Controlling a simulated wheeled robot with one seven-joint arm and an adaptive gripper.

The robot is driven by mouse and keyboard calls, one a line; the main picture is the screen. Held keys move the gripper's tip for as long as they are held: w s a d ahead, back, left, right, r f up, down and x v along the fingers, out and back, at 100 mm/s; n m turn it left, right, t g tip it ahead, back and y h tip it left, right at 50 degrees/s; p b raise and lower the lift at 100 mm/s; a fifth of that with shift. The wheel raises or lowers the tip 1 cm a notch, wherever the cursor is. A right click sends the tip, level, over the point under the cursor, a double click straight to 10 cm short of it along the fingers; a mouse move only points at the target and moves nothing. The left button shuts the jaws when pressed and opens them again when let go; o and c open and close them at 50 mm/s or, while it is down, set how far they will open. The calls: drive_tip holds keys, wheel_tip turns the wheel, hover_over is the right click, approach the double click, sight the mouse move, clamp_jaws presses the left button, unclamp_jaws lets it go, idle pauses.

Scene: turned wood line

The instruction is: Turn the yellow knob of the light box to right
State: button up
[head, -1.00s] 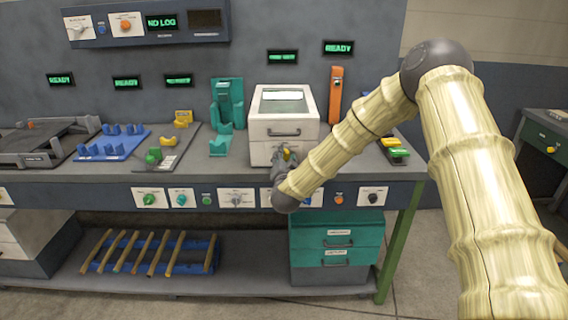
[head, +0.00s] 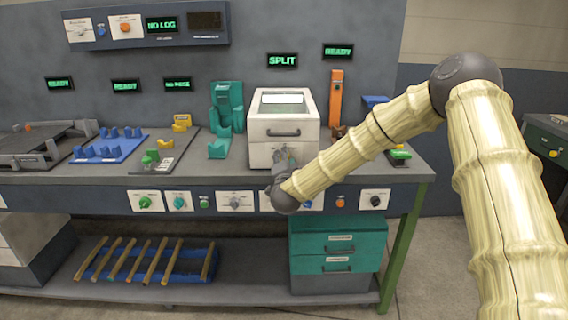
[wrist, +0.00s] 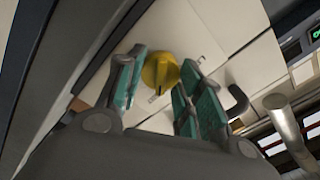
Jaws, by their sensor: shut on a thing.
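The light box (head: 258,129) is a white box with a pale window on top and a dark handle on its front, standing on the bench. In the wrist view its yellow knob (wrist: 160,70) sits on the white front panel, between the teal finger pads. My gripper (head: 283,160) is at the lower front of the box, shut on the knob; it also shows in the wrist view (wrist: 161,82). The knob is hidden behind my gripper in the head view. The display (head: 282,61) above the box reads SPLIT.
A teal stand (head: 227,108) is left of the box and an orange upright holder (head: 336,98) is right of it. Teal drawers (head: 337,244) stand under the bench.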

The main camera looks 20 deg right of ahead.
drive_tip(key=shift+f, duration=0.1)
idle(0.3)
drive_tip(key=o, duration=1)
drive_tip(key=shift+d, duration=0.1)
drive_tip(key=shift+o, duration=0.2)
drive_tip(key=shift+s, duration=0.1)
drive_tip(key=v, duration=1.2)
